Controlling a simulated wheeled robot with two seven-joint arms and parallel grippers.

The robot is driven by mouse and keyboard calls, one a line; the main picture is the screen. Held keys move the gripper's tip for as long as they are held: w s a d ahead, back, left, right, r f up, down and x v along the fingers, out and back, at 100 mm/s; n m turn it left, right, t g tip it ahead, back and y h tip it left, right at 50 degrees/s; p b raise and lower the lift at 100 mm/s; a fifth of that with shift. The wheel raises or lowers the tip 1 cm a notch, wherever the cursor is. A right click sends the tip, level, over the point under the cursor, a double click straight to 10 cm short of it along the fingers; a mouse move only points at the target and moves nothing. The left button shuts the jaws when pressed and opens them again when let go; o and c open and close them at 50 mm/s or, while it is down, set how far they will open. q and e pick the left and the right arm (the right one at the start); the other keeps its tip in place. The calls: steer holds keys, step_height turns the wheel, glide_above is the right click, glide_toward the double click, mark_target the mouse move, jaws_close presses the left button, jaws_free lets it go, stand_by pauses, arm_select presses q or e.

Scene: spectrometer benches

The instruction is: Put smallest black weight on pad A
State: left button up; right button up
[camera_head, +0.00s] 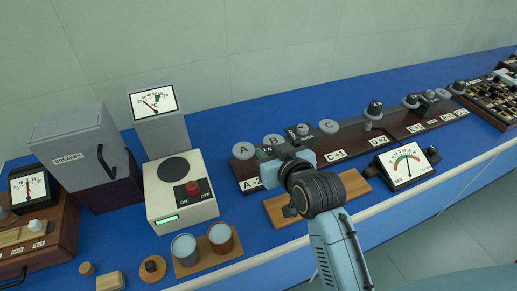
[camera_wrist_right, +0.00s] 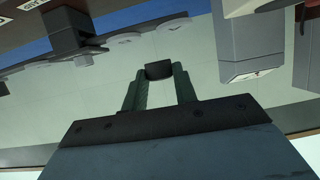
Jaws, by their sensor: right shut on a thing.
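Pad A (camera_head: 243,150) is a grey disc marked A, at the left end of a long dark strip; its visible top is bare. Pad B (camera_head: 273,140) is the similar disc to its right. My right gripper (camera_head: 265,152) is just right of pad A in the head view, partly covering the strip. In the right wrist view its green fingers (camera_wrist_right: 159,88) are shut on a small black weight (camera_wrist_right: 158,70), with grey discs beyond it. The held weight is hard to make out in the head view. My left gripper is not in view.
A wooden board (camera_head: 279,211) lies in front of the strip. Left stand a white ON/OFF device (camera_head: 180,203), two cups on a wooden base (camera_head: 204,261) and a grey breaker box (camera_head: 75,135). Right are a dial meter (camera_head: 407,166) and more fittings along the strip.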

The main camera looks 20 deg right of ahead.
step_height(320, 180, up, 5)
steer(key=n+y+b, duration=0.2)
glide_above(246, 153)
step_height(246, 153, down, 9)
steer(key=shift+r+b, duration=0.1)
steer(key=shift+b, duration=0.75)
steer(key=shift+f, duration=0.3)
steer(key=o, duration=1)
steer(key=shift+r, duration=0.15)
steer(key=p+v, duration=0.2)
steer(key=v, duration=1)
steer(key=shift+a+r, duration=0.1)
steer(key=shift+r, duration=0.05)
